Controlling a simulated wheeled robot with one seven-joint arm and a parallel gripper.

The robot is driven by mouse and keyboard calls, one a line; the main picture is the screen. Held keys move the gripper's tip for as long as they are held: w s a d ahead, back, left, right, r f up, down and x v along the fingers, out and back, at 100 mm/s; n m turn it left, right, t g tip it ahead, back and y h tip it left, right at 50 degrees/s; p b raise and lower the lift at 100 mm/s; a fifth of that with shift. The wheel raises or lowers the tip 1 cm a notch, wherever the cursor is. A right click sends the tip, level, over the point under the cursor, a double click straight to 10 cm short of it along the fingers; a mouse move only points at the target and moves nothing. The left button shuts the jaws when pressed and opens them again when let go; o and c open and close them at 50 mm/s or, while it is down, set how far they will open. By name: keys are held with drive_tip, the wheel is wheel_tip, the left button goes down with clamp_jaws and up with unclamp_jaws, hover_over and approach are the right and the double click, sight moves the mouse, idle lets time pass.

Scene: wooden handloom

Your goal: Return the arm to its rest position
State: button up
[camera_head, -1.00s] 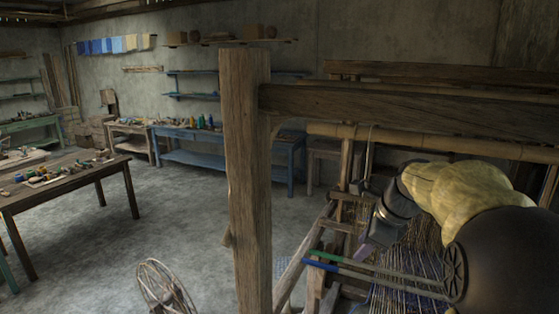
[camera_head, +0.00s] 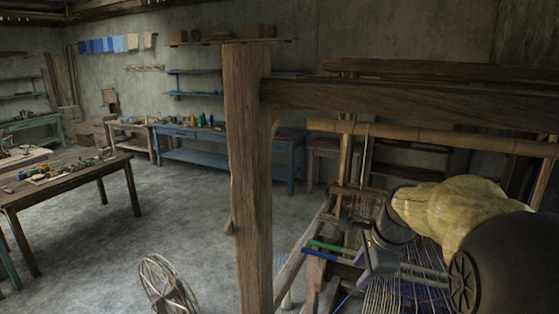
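My arm reaches in from the right edge in the head view, over the wooden handloom (camera_head: 400,100). My gripper (camera_head: 366,266) is at the end of the arm, just right of the loom's front post (camera_head: 248,180). It shows as a small lavender-grey shape above the threads, overlapping a green-ended rod (camera_head: 328,247) and a blue-ended rod (camera_head: 319,255). The fingers are too small and partly hidden to tell open from shut. I see nothing clearly held.
The loom's top beam and a bamboo bar (camera_head: 430,136) run above and behind the arm. Warp threads (camera_head: 410,296) lie below. A wooden spinning wheel (camera_head: 167,285) stands on the floor. A tool table (camera_head: 75,182) is at left. The floor between is open.

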drive_tip(key=s+a+f+n+h+b, duration=0.2)
drive_tip(key=s+a+f+n+b, duration=0.1)
drive_tip(key=s+f+n, duration=1.2)
wheel_tip(320, 180, down, 2)
drive_tip(key=n, duration=0.3)
drive_tip(key=shift+g, duration=0.4)
